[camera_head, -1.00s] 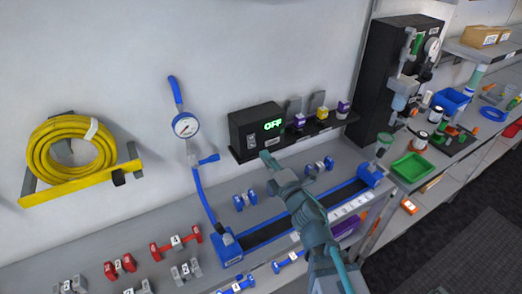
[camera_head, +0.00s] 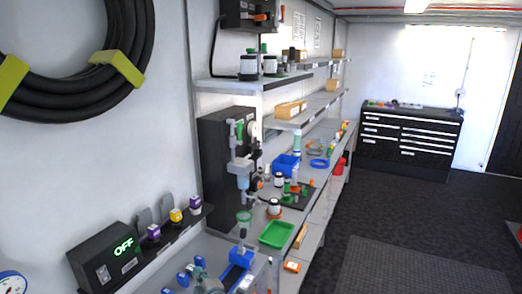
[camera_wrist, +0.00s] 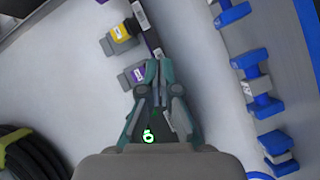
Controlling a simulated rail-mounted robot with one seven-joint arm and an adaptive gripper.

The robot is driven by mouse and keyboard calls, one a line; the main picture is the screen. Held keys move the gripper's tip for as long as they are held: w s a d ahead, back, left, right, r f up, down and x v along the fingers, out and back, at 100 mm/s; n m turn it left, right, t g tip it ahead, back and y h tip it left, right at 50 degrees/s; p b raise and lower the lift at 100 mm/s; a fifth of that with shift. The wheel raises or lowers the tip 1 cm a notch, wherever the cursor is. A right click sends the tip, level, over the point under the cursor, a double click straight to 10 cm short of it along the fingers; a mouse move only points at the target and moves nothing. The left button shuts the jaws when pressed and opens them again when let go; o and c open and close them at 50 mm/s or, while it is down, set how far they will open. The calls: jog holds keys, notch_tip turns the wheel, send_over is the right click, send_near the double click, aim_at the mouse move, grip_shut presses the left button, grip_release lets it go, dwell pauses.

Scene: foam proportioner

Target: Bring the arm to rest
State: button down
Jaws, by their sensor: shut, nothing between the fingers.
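My gripper (camera_wrist: 158,75) is in the middle of the wrist view, its two teal and grey fingers shut with nothing between the tips. Past the fingertips are a purple-and-grey block (camera_wrist: 134,76) and a yellow-and-grey one (camera_wrist: 120,33); I cannot tell the distance. A bit of green lit display (camera_wrist: 148,136) shows through the gap between the finger links. In the head view, only a small teal-grey part of my arm shows at the bottom edge, by the blue tray (camera_head: 238,262).
A black box (camera_head: 108,258) reading OFF stands at the lower left. A black unit (camera_head: 215,150) with pipework and a green tray (camera_head: 276,234) are farther along the bench. Blue pieces (camera_wrist: 258,90) lie right of my gripper in the wrist view. Floor (camera_head: 400,240) at right is open.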

jog(key=w+d+f+m+g+h, duration=0.2)
jog(key=d+f+m+h, duration=0.3)
jog(key=d, duration=0.5)
jog(key=w+d+f+m+g+h, duration=0.1)
jog(key=w+d+f+m+h, duration=0.15)
jog(key=d+f+m, duration=0.45)
jog(key=s+d+f+m+g+h, duration=0.1)
jog(key=s+d+f+m+g, duration=0.15)
jog(key=s+d+f, duration=0.4)
jog(key=s+d+f+m+g+h, duration=0.2)
jog(key=d+f+g, duration=0.2)
jog(key=d, duration=0.6)
jog(key=s+d+f+m+g+b, duration=0.1)
jog(key=s+f+g, duration=0.2)
jog(key=s+f, duration=0.5)
jog(key=s+d+f+m+g+y+b, duration=0.1)
jog(key=s+f+g, duration=0.3)
jog(key=s, duration=1.2)
jog(key=s+d+f+m+g+b, duration=0.1)
jog(key=s+f+g, duration=0.3)
jog(key=s+f, duration=0.9)
jog(key=shift+d+m, duration=0.35)
jog(key=shift+d, duration=0.15)
